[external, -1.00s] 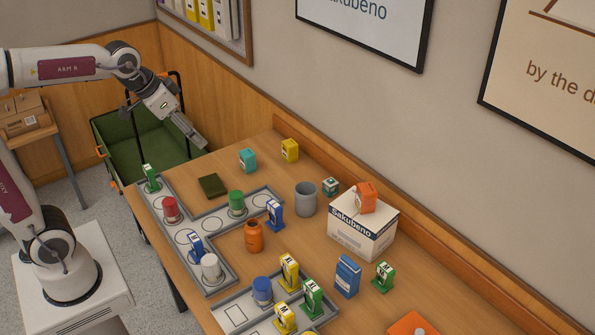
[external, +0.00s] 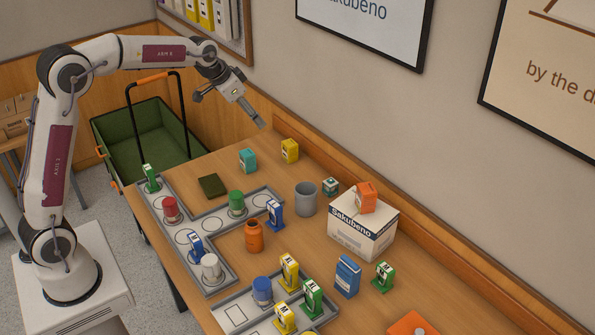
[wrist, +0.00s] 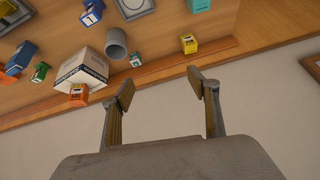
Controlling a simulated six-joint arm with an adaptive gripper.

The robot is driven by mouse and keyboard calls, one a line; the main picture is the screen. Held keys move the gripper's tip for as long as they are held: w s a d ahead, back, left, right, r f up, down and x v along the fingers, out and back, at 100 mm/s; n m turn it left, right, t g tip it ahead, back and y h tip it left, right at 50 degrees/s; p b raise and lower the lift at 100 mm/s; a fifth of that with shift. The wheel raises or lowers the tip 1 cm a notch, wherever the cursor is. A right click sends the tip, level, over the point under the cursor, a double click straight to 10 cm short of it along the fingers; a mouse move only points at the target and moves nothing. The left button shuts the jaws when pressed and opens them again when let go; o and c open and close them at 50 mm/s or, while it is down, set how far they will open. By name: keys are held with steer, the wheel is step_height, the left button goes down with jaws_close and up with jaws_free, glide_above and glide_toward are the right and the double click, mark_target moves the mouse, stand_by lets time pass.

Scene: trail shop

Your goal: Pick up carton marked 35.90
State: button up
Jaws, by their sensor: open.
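Several small cartons stand on the wooden table, and the price marks are too small to read, so I cannot tell which is 35.90. A yellow carton (external: 290,151) and a teal carton (external: 248,160) stand at the far end. A small green-and-white carton (external: 330,186) is beside the grey cup. An orange carton (external: 366,197) sits on the white Sakubeno box (external: 350,237). A blue carton (external: 347,276) stands nearer the front. My gripper (external: 259,123) is open and empty, above the table's far end near the wall. The wrist view shows the yellow carton (wrist: 189,43) beyond the open fingers (wrist: 161,85).
A grey cup (external: 305,199) stands mid-table. Grey trays (external: 213,215) hold coloured canisters and upright tags. An orange jar (external: 254,236) and a dark green flat block (external: 212,185) stand nearby. The wall and a wooden ledge (external: 420,245) bound the right side. A green cart (external: 145,135) is beyond the table.

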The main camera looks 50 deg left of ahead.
steer(key=w+a+f, duration=0.5)
steer(key=w+f, duration=0.4)
steer(key=w, duration=0.1)
glide_toward(287, 145)
steer(key=x, duration=0.3)
steer(key=shift+w+d+f+m, duration=0.2)
steer(key=shift+d+f+m, duration=0.1)
steer(key=shift+f, duration=0.25)
steer(key=shift+x, duration=1.25)
steer(key=shift+a, duration=0.15)
steer(key=shift+w+f, duration=0.1)
steer(key=shift+f, duration=0.05)
